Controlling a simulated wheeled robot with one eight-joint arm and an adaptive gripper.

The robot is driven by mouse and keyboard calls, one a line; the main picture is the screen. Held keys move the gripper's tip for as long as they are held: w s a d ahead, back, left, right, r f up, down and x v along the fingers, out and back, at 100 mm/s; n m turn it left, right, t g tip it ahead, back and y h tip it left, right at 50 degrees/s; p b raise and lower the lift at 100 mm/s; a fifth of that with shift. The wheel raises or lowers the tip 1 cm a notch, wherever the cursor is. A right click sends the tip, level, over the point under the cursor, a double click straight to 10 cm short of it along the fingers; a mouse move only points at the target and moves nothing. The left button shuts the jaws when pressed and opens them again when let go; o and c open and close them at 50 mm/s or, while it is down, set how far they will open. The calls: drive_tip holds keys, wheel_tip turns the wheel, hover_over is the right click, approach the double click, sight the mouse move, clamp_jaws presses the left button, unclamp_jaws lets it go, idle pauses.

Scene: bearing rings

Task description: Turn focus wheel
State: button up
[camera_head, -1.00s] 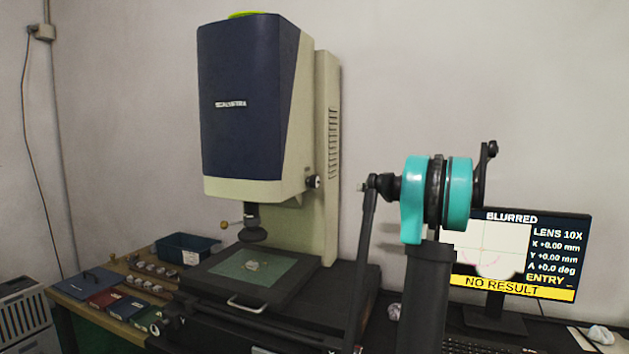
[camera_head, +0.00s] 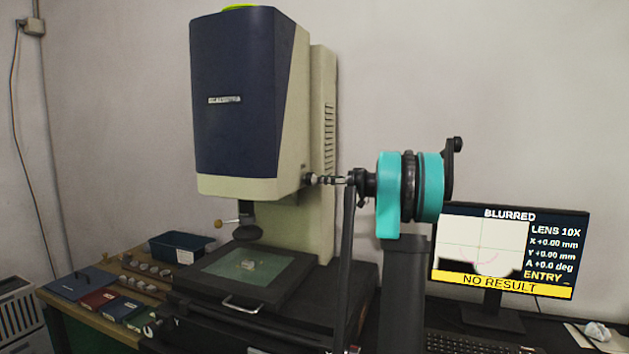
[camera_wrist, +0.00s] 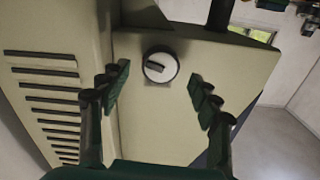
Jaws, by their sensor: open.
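The focus wheel (camera_wrist: 160,65) is a small round knob with a pale face, a dark rim and a dark bar across it. It sits on the beige side of the measuring machine (camera_head: 240,110). In the wrist view my gripper (camera_wrist: 160,90) is open, with one dark green finger on each side of the wheel and a gap on both sides. In the head view my gripper (camera_head: 335,180) reaches the machine's right side at the wheel, which is small and partly hidden there. I cannot tell how deep the fingers reach around it.
A monitor (camera_head: 510,245) reads "BLURRED" and "NO RESULT". A glass stage (camera_head: 240,268) with a small pale part lies under the lens. A blue bin (camera_head: 182,248) and several rings stand at the left. Vent slots (camera_wrist: 45,100) line the panel beside the wheel.

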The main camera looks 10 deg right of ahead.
drive_tip(key=shift+x, duration=1.75)
drive_tip(key=shift+c, duration=0.6)
drive_tip(key=c, duration=1)
drive_tip(key=shift+m, duration=1.8)
drive_tip(key=shift+c, duration=0.2)
drive_tip(key=o, duration=1.2)
drive_tip(key=shift+c, duration=0.2)
drive_tip(key=v, duration=1.2)
